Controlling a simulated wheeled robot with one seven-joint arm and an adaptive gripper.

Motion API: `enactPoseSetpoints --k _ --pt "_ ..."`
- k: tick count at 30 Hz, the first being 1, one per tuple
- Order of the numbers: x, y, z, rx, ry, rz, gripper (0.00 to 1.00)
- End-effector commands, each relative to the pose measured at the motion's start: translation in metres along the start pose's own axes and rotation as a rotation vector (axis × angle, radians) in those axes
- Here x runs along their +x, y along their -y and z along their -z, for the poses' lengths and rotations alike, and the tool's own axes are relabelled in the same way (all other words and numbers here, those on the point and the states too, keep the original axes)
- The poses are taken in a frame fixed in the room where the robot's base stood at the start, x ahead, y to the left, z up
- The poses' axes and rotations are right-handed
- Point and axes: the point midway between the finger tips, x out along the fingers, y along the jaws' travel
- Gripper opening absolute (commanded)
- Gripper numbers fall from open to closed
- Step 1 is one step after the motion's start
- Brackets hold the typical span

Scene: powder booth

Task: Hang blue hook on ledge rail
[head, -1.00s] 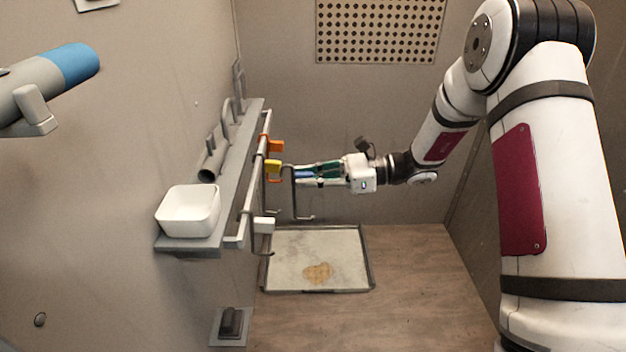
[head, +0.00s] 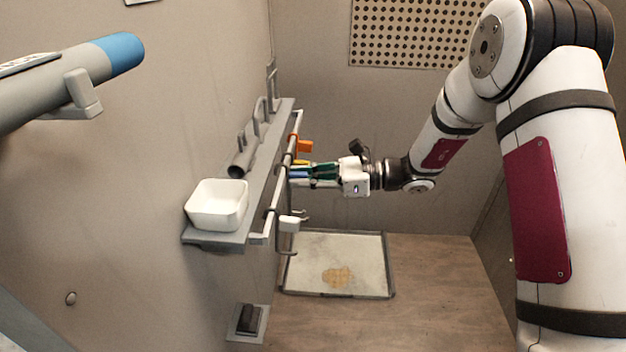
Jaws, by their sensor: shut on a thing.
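My gripper (head: 300,176) is shut on the blue hook, whose blue block (head: 298,175) shows between the fingertips. The fingertips are close beside the ledge rail (head: 275,190), on its right side. I cannot tell whether the blue hook touches the rail or sits on it. A thin curved wire end shows below, near the white hook, and may belong to the blue hook. The rail runs along the front of the grey wall ledge (head: 215,241).
An orange hook (head: 305,146) and a mostly hidden yellow hook (head: 300,162) are on the rail beyond my gripper. A white hook (head: 290,223) hangs nearer. A white bin (head: 217,204) and grey tube (head: 241,164) rest on the ledge. A tray (head: 340,263) lies below.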

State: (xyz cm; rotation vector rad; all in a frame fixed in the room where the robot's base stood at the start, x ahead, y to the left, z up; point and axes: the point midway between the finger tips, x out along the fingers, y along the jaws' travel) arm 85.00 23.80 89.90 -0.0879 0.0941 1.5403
Motion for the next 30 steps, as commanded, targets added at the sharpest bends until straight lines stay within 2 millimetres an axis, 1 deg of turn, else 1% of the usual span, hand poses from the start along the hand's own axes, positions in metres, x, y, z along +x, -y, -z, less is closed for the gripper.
enactPoseSetpoints --k 3,9,15,29,30 --pt "0.009 0.0 -0.001 0.0 0.001 0.0 0.0" --pt "0.009 0.001 0.016 0.001 0.001 0.001 0.0" --pt "0.01 0.0 0.025 0.001 0.001 0.0 0.0" --pt "0.011 0.0 0.028 0.0 0.001 -0.002 0.0" --pt "0.011 0.0 0.028 0.0 0.001 -0.002 0.22"
